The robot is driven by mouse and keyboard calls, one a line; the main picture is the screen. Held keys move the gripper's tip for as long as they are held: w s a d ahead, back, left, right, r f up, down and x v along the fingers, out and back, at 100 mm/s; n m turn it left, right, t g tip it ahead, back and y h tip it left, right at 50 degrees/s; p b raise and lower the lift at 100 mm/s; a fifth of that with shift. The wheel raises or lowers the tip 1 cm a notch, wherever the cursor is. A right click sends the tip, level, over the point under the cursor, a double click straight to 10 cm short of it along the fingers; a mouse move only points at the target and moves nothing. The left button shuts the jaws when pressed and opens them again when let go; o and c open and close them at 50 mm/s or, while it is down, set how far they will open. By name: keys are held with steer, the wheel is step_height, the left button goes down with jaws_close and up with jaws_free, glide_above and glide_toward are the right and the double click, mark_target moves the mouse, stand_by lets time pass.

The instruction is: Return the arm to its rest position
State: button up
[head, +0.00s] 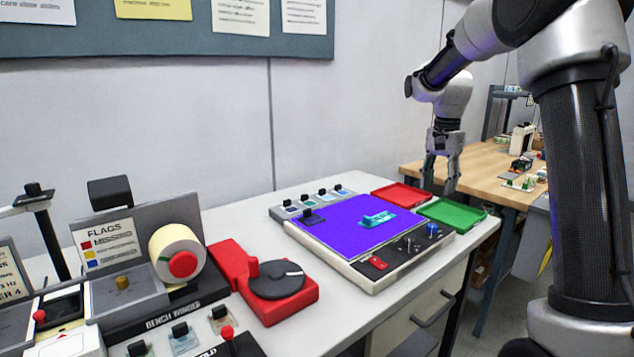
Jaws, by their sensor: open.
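My gripper (441,180) hangs from my arm at the upper right of the head view, fingers pointing down. It is open, and I see nothing between its fingers. It appears over or near the green tray (455,217) and the red tray (401,195) at the back right of the grey-white table; its exact height above them I cannot tell. My arm (447,97) reaches in from the right edge of the view, bent downward at the wrist.
A device with a purple panel (343,232) carries a teal part (377,219) and knobs. The label rewinder (150,260) with its roll (177,254) and a red unit with a black disc (277,281) stand left. A wooden table (480,184) is behind right.

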steer(key=s+a+r+n+t, duration=0.1)
steer(key=s+n, duration=0.4)
steer(key=s, duration=1.1)
steer(key=s+a+r+n+t, duration=0.1)
steer(key=s+n+t, duration=0.2)
steer(key=s, duration=1.3)
steer(key=shift+s+r+n, duration=0.4)
steer(key=shift+n, duration=1)
